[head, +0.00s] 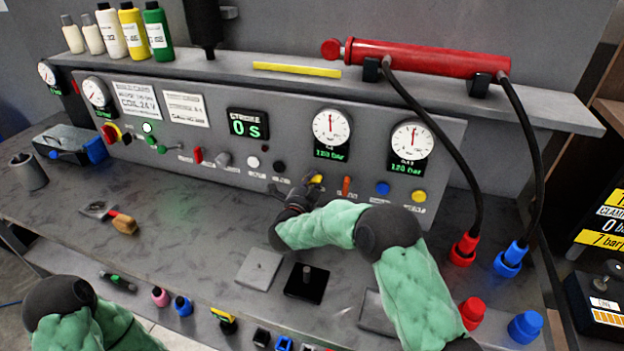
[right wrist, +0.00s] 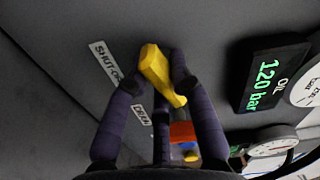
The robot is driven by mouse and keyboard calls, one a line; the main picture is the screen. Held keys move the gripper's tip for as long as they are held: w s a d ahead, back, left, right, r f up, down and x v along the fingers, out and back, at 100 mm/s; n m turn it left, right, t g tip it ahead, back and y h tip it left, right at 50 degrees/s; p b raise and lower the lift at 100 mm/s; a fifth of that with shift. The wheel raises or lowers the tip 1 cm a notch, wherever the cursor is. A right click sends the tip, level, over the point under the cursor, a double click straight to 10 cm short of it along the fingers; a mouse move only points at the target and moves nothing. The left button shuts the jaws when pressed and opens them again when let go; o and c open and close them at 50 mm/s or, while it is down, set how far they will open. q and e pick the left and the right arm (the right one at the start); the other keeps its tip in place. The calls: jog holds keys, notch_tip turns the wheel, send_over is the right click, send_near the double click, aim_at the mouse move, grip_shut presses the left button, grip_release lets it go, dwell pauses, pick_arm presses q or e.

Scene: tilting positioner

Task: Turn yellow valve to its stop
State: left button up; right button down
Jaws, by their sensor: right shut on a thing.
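The yellow valve (head: 316,179) is a small lever on the lower front of the grey panel, partly hidden by my right gripper. In the right wrist view the yellow valve lever (right wrist: 158,70) sits between the fingertips, its narrower end pointing down to the right. My right gripper (head: 303,190) is shut on the lever; its two dark fingers (right wrist: 160,68) flank it in the right wrist view. Labels reading "SHUT-OFF" (right wrist: 104,62) and "OPEN" (right wrist: 141,115) are beside it. Only my left arm shows at the lower left; its gripper is out of view.
An orange lever (head: 346,187), a blue knob (head: 382,188) and a yellow knob (head: 418,196) are right of the valve. Two gauges (head: 331,127) above read 120 bar. A black block with a post (head: 306,284) and a grey plate (head: 260,269) lie on the bench below.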

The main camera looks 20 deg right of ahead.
jog(key=n+p, duration=0.1)
jog(key=n, duration=0.2)
jog(key=shift+s+r+n+p, duration=0.1)
jog(key=shift+n+p, duration=0.3)
jog(key=n+p, duration=0.2)
jog(key=n, duration=0.1)
jog(key=shift+d+n, duration=0.1)
jog(key=shift+n, duration=0.2)
jog(key=n+p, duration=0.2)
jog(key=n, duration=0.1)
jog(key=shift+r+n, duration=0.1)
jog(key=shift+n, duration=0.2)
jog(key=shift+n+p, duration=0.85)
jog(key=shift+n, duration=0.75)
jog(key=c, duration=1.1)
grip_release()
jog(key=shift+o, duration=0.2)
jog(key=shift+s, duration=0.1)
jog(key=v, duration=1.2)
